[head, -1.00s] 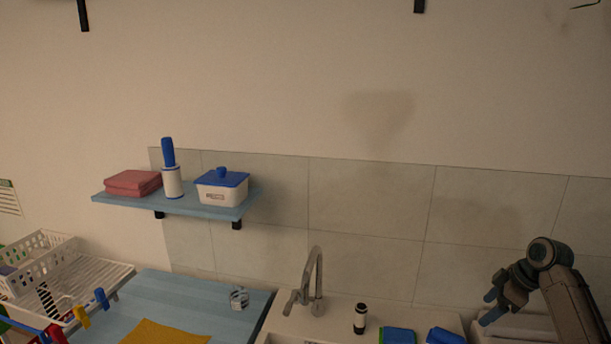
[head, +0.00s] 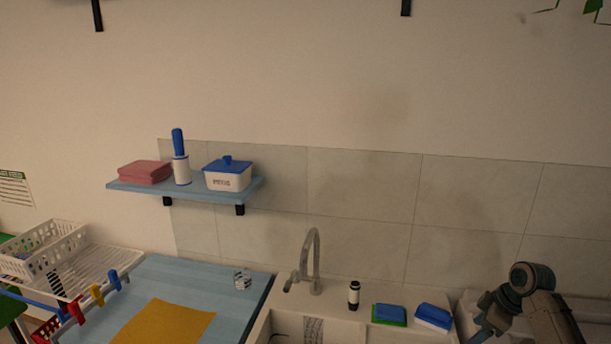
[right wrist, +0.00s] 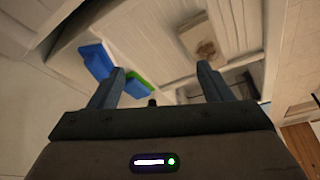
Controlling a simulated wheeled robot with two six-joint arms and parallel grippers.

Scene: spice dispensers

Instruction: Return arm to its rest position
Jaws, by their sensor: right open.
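My right arm (head: 548,312) comes in at the lower right of the head view, over the right end of the sink counter. My left arm and gripper are not in view.
A faucet (head: 313,262), a small black-and-white bottle (head: 353,295) and sponges (head: 389,314) stand around the sink (head: 335,328). A blue shelf (head: 190,194) holds a box, a roller and red cloths. A dish rack (head: 60,262) is at the left.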

